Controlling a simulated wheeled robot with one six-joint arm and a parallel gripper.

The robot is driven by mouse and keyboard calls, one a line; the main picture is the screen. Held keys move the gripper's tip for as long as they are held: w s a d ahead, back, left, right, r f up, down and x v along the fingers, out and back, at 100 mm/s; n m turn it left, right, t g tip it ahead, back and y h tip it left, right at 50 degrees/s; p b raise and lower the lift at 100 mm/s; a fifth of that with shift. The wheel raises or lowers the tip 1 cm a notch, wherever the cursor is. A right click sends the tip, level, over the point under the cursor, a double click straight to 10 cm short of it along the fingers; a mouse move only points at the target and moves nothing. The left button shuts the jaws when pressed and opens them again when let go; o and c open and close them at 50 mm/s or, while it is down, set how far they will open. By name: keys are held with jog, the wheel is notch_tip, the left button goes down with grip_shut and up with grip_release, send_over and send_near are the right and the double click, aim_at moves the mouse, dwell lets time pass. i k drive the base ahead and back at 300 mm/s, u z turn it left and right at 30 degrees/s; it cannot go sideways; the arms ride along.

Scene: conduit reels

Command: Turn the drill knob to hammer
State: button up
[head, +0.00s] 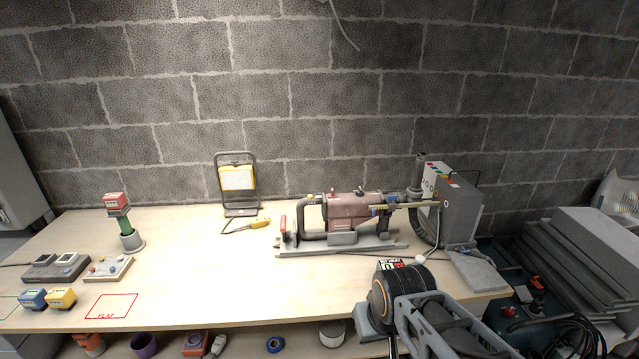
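The drill (350,207), a dull red body with a grey rear handle, lies in a grey cradle on the bench, right of the middle. Its front end points right, toward a grey box. Small knobs show on top of the body, but their markings are too small to read, so I cannot tell the knob's setting. My arm reaches in from the lower right, with a dark rounded part near the bench's front edge. It is in front of the drill and apart from it in the picture. I cannot make out my gripper's fingers.
The grey box (462,208) with a hose stands right of the drill. Meters (62,299) and a red-topped tool (116,203) are at left. The bench's middle front (220,290) is clear. Grey slabs (585,255) lie at right.

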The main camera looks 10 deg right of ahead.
aim_at(359, 193)
jog(key=u, duration=0.1)
jog(key=i, duration=0.95)
jog(key=z, duration=0.2)
